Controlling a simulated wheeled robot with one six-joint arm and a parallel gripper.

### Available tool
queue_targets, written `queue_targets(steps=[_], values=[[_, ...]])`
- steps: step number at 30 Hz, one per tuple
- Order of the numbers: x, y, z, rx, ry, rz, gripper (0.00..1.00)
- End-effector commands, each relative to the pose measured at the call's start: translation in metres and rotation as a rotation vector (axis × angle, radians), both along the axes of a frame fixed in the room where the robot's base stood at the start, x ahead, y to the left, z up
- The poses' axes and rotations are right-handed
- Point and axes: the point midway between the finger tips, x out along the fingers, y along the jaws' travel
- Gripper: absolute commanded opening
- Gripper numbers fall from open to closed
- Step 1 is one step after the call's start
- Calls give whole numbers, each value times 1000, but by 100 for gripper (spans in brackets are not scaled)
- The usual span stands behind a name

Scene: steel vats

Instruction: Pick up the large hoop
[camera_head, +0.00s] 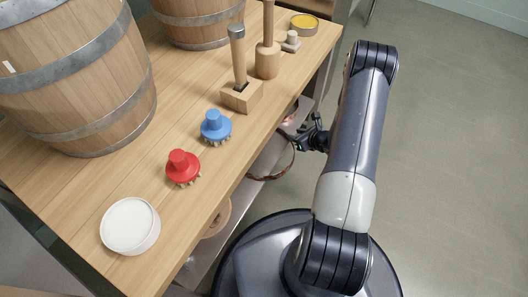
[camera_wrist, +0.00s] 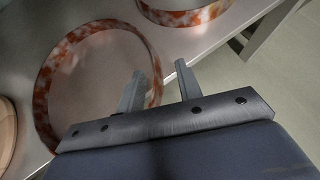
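A large hoop, a thin ring mottled rusty orange and white, lies on the lower shelf; its rim (camera_wrist: 41,100) fills the left of the wrist view. In the head view its darker rim (camera_head: 268,178) shows below the bench edge, partly hidden by the bench. My gripper (camera_wrist: 160,68) is open, with the hoop's right-hand rim between its two fingers as seen from the wrist. The left finger overlaps the inside of the ring and the right finger is outside it. I cannot tell whether either touches. In the head view my gripper (camera_head: 303,143) is beside the hoop.
A second, similar hoop (camera_wrist: 185,17) lies farther along the shelf (camera_wrist: 205,45). A round wooden piece (camera_wrist: 6,135) is at the left. The bench top (camera_head: 185,205) above holds barrels, a red brush (camera_head: 182,166), a blue brush (camera_head: 215,126) and a mallet (camera_head: 267,55). Floor at right is clear.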

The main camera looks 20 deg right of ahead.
Motion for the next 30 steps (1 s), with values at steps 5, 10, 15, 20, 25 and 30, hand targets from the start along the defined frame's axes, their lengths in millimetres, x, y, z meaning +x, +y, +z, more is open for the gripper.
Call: queue_targets(steps=[5, 10, 15, 20, 25, 30], values=[[7, 4, -7, 1, -1, -1, 34], [19, 15, -22, 1, -1, 2, 34], [37, 24, -35, 1, -2, 1, 34], [40, 25, -36, 1, -1, -1, 34], [40, 25, -35, 1, -1, -1, 28], [40, 25, -35, 1, -1, -1, 14]])
